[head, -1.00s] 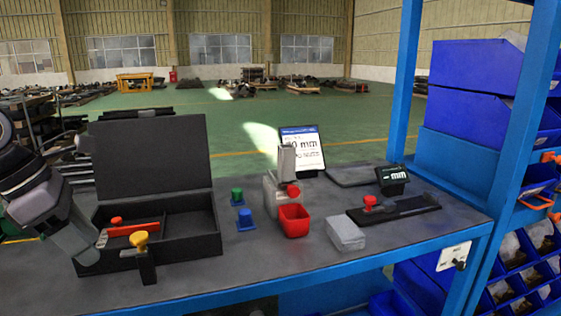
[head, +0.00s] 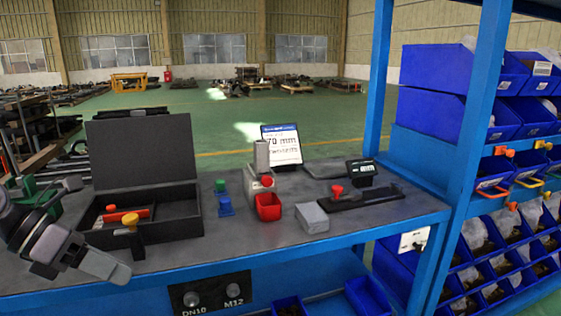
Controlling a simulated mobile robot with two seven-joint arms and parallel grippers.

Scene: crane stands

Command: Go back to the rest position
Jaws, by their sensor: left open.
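My left gripper (head: 98,268) comes in from the left in the head view, low at the left front edge of the workbench (head: 265,242). It is open, and nothing shows between its fingers. It is apart from the open black case (head: 175,231), which stands just behind and to the right of it. My right gripper is not in the head view.
On the bench stand a red bin (head: 268,206), a grey box (head: 312,217), a black gauge with red knob (head: 350,198), a sign (head: 281,146) and green and blue pieces (head: 225,205). A blue post (head: 470,150) and blue bins (head: 430,112) stand at the right.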

